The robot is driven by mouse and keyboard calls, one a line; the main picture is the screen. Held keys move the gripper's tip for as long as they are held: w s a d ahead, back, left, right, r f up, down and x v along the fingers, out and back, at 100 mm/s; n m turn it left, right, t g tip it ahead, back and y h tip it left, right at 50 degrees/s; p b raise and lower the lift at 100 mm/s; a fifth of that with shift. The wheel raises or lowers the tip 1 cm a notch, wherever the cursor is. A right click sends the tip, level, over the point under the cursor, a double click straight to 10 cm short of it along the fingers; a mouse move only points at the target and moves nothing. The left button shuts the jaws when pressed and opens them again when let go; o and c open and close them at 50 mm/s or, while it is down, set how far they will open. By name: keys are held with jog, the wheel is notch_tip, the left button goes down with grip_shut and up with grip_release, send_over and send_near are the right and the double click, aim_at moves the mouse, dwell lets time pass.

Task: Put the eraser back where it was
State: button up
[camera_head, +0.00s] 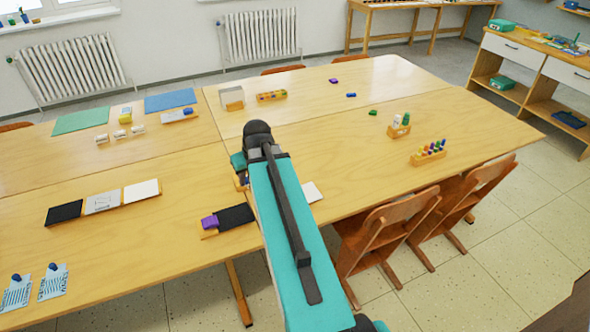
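Several small blocks could be the eraser; I cannot tell which is meant. A purple block (209,222) sits at the left end of a tray with a black pad (236,215), near the table's front edge. Another purple block (334,81), a blue one (351,95) and a green one (373,112) lie loose on the right table (320,115). My arm reaches up over the table and bends down at its top. My gripper (242,181) is mostly hidden behind the arm, above the table; its fingers and anything in them cannot be made out.
A row of black, grey and white pads (103,202) lies at left. A peg rack (429,152) and a small bottle holder (400,127) stand at right. A wooden box (232,98) stands behind my arm. Chairs (383,227) line the front edge. The right table's middle is mostly clear.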

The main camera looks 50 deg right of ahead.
jog(key=shift+m+h, duration=0.4)
jog(key=shift+m, duration=0.4)
jog(key=s+d+f, duration=0.2)
jog(key=s+d, duration=0.1)
jog(key=d, duration=0.1)
jog(key=s+d+f, duration=0.2)
jog(key=s+d, duration=0.1)
jog(key=d, duration=0.2)
jog(key=s+d+f, duration=0.2)
jog(key=s+d, duration=0.1)
jog(key=d, duration=0.2)
jog(key=shift+d+f, duration=0.1)
jog(key=shift+d, duration=0.1)
jog(key=shift+w+d+f+p, duration=0.2)
jog(key=shift+w+d+p, duration=0.55)
jog(key=shift+w+d, duration=1.15)
jog(key=shift+w+d+f+p, duration=0.25)
jog(key=shift+w+d+p, duration=0.5)
jog(key=shift+w+d, duration=1.1)
jog(key=shift+w+d+f+p, duration=0.2)
jog(key=shift+w+d+p, duration=0.55)
jog(key=shift+w+d, duration=1.1)
jog(key=shift+w+a, duration=0.3)
jog(key=shift+w, duration=0.1)
jog(key=shift+f, duration=0.15)
jog(key=shift+f+p, duration=0.9)
jog(key=shift+f, duration=0.8)
jog(key=shift+f, duration=0.15)
